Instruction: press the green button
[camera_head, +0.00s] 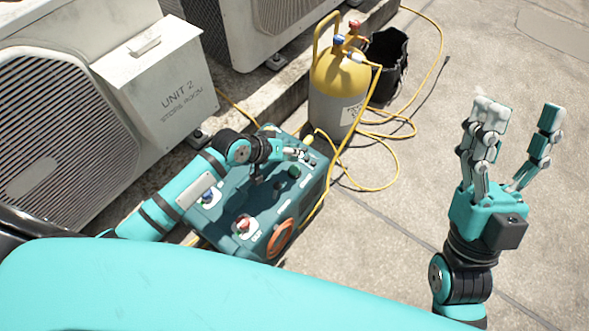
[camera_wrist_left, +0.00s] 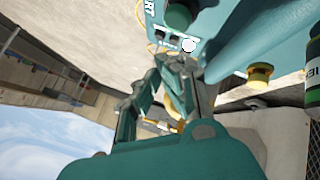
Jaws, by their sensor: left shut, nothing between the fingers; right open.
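A teal machine (camera_head: 225,225) stands on the concrete with several controls on its top. A dark green round button (camera_head: 293,171) is on the top, towards the machine's right side. In the left wrist view a dark green round cap (camera_wrist_left: 180,14) shows at the top edge beside partly cut-off lettering ending in "RT". My left gripper (camera_head: 304,155) is shut and empty, over the machine's top just behind the button in the head view. Its fingers (camera_wrist_left: 168,75) point towards the panel; whether they touch it I cannot tell. My right gripper (camera_head: 514,125) is open and empty, raised over bare concrete.
A blue knob (camera_head: 208,196), a red knob (camera_head: 244,225) and an orange ring (camera_head: 280,239) are on the machine. A yellow-topped cylinder (camera_head: 337,85), yellow hoses (camera_head: 395,180) and a black bucket (camera_head: 388,65) stand behind. Condenser units (camera_head: 165,85) flank the left. Concrete at right is clear.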

